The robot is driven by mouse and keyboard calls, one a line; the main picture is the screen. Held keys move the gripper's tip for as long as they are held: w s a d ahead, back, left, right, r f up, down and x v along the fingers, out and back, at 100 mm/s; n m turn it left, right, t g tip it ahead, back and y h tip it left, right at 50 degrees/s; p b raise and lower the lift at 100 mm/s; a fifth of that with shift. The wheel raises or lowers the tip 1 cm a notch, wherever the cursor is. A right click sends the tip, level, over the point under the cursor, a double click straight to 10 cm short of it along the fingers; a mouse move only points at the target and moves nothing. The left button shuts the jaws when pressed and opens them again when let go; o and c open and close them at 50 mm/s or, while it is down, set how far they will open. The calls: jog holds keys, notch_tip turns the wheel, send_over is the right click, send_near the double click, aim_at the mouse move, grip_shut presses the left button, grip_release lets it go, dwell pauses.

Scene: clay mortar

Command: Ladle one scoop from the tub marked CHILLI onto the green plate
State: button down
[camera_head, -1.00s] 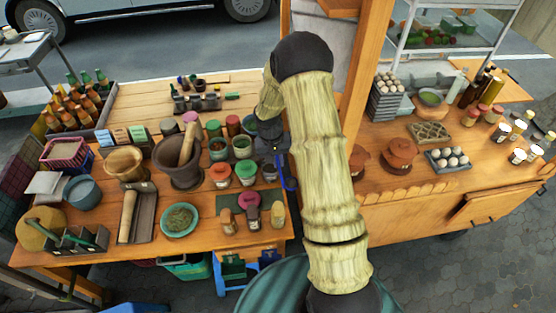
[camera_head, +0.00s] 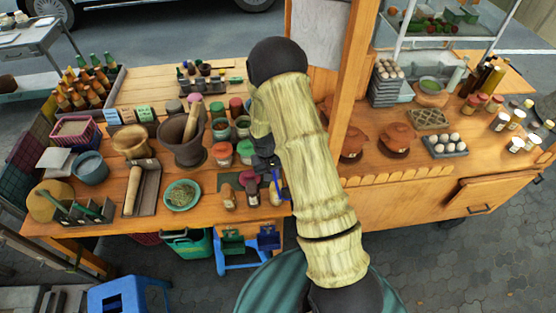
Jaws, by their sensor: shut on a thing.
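My gripper (camera_head: 265,164) is at the right front part of the wooden table, partly hidden by my own arm. It is shut on a slim blue thing (camera_head: 279,186), seemingly the ladle, which hangs down at the table's front right. The ladle's bowl cannot be made out. The green plate (camera_head: 182,195) lies left of my gripper near the front edge, with dark green stuff on it. Several tubs stand beyond and left of my gripper, among them a red-rimmed tub (camera_head: 222,153) and a green-rimmed tub (camera_head: 245,151). Their markings are too small to read, so I cannot tell which is CHILLI.
A dark mortar with pestle (camera_head: 186,141) stands behind the plate. A rolling pin in a tray (camera_head: 133,190) lies left of the plate. A second counter with clay pots (camera_head: 397,137) adjoins on the right.

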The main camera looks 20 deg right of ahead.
notch_tip(320, 180, down, 14)
jog(key=s+a+b, duration=0.2)
jog(key=b, duration=0.8)
jog(key=shift+s+r+n+b, duration=0.15)
jog(key=shift+r+n+b, duration=0.1)
jog(key=shift+n+b, duration=0.15)
jog(key=shift+a, duration=0.1)
